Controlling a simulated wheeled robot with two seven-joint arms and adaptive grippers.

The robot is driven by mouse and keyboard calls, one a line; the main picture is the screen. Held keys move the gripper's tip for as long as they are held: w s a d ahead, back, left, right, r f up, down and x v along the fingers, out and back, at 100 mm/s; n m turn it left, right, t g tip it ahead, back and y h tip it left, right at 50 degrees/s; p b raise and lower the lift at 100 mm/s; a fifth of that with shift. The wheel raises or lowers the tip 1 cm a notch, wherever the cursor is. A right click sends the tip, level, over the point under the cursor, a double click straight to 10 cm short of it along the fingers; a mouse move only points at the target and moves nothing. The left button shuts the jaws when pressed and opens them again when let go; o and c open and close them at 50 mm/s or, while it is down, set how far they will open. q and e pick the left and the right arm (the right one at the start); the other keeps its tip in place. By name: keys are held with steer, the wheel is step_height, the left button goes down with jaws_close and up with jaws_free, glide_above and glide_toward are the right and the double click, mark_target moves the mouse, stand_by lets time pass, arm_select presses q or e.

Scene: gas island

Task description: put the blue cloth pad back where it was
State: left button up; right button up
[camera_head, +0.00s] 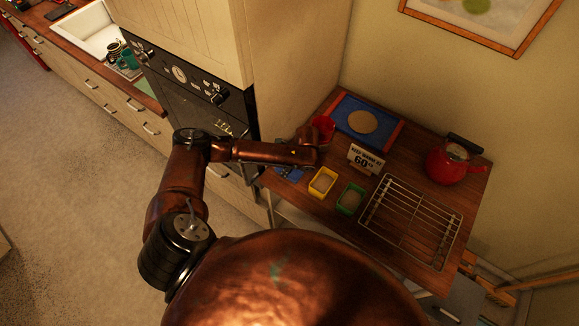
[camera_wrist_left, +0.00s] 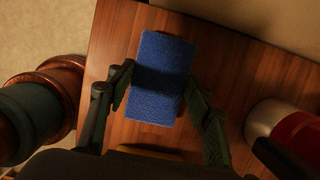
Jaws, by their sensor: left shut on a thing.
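The blue cloth pad (camera_wrist_left: 163,80) sits between the two fingers of my left gripper (camera_wrist_left: 163,90) in the left wrist view, with a finger along each side. The gripper is shut on it, over the brown wooden table (camera_wrist_left: 105,75). In the head view my left gripper (camera_head: 303,152) is at the table's left edge, and a bit of the blue pad (camera_head: 290,174) shows below it; the arm hides the rest. I cannot tell whether the pad touches the table. My right gripper is in neither view.
A red cup (camera_head: 323,125) stands close behind the gripper. A blue mat with a round disc (camera_head: 362,122), a sign (camera_head: 365,159), yellow (camera_head: 322,181) and green (camera_head: 350,198) containers, a wire rack (camera_head: 410,222) and a red kettle (camera_head: 446,166) fill the table. An oven (camera_head: 200,110) stands left.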

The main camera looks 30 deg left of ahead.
mark_target(296, 173)
arm_select(q)
steer(key=o, duration=1)
steer(key=b+v, duration=0.1)
steer(key=v, duration=1.1)
steer(key=shift+s+d+b, duration=0.1)
steer(key=shift+b, duration=0.25)
